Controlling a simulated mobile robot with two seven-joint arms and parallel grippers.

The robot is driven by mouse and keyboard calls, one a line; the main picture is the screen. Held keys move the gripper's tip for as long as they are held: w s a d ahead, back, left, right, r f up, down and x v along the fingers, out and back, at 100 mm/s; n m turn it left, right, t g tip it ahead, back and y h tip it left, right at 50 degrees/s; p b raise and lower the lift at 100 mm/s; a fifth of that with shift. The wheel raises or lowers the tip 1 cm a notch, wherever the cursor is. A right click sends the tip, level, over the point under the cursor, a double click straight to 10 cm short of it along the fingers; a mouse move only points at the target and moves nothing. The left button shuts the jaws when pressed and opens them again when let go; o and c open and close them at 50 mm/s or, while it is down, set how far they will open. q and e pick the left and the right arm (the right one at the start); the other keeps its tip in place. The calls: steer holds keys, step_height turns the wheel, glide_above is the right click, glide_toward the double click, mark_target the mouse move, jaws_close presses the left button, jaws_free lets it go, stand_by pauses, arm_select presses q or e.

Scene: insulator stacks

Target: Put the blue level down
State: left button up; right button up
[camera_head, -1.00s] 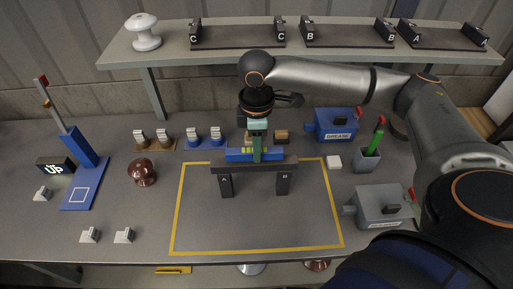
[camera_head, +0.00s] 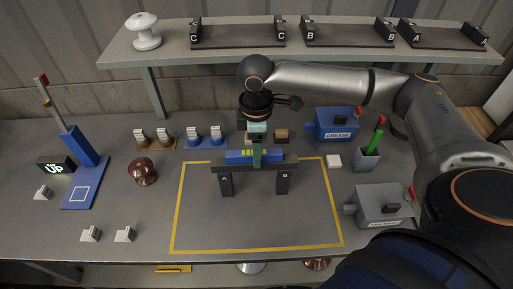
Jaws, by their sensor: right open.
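The blue level (camera_head: 237,157) lies flat along the top of a dark bar (camera_head: 226,168), which spans two dark posts marked A (camera_head: 226,184) and B (camera_head: 284,181). Yellow-green marks show at the level's middle. My right gripper (camera_head: 257,156) comes down from above at the level's middle, pointing down. The far finger is hidden. My left gripper is out of view.
A yellow outline (camera_head: 176,215) surrounds the posts, with bare bench inside it. A blue grease box (camera_head: 337,124), a cup with a green-handled tool (camera_head: 367,160) and a grey box (camera_head: 380,205) stand to the right. A brown insulator (camera_head: 143,172) and a blue stand (camera_head: 80,170) are left.

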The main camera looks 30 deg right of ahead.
step_height(320, 180, up, 12)
stand_by(0.4)
